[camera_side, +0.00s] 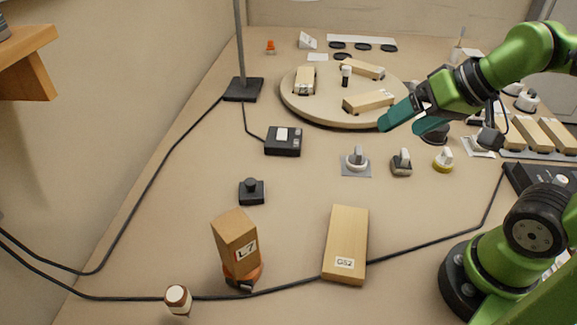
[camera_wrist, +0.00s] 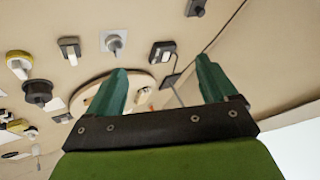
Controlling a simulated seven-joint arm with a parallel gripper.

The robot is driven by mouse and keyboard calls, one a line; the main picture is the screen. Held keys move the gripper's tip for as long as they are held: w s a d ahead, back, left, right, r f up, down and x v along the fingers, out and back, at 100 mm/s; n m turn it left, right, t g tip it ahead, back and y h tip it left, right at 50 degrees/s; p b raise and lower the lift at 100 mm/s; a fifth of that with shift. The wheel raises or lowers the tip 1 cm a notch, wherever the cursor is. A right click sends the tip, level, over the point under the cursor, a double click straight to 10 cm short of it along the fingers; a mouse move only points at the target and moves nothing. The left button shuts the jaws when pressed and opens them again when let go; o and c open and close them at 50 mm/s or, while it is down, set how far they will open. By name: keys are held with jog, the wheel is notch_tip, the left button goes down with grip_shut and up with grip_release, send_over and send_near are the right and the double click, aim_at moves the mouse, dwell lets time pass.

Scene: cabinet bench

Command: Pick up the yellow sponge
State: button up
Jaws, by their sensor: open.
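I cannot make out a clear yellow sponge in either view. The nearest in colour is a knob with a yellow base (camera_side: 443,160), right of centre in the side view; a yellow-rimmed round part (camera_wrist: 18,62) shows at the left edge in the wrist view. My gripper (camera_side: 394,117) hangs at the right edge of a round board (camera_side: 300,113), its teal fingers pointing down and left. In the wrist view the fingers (camera_wrist: 161,66) are spread wide with nothing held between them. The board lies partly behind the fingers there.
Pale wooden blocks (camera_side: 368,101) lie on the board. A labelled block (camera_side: 346,235) and a tilted L7 block (camera_side: 236,240) are at the front. A lamp post base (camera_side: 243,89), a black box (camera_side: 283,141), knobs (camera_side: 357,159) and cables surround clear bench on the left.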

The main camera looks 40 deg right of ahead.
jog(key=w+d+f+m+g+h, duration=0.1)
jog(key=w+d+f+m+g, duration=0.1)
jog(key=d, duration=0.4)
jog(key=w+d+f+m+g+h, duration=0.1)
jog(key=d+f+m, duration=0.1)
jog(key=d, duration=0.5)
jog(key=m+g, duration=0.1)
jog(key=g, duration=0.3)
send_over(449, 152)
notch_tip(449, 152, down, 3)
notch_tip(449, 152, down, 17)
jog(key=c, duration=1.1)
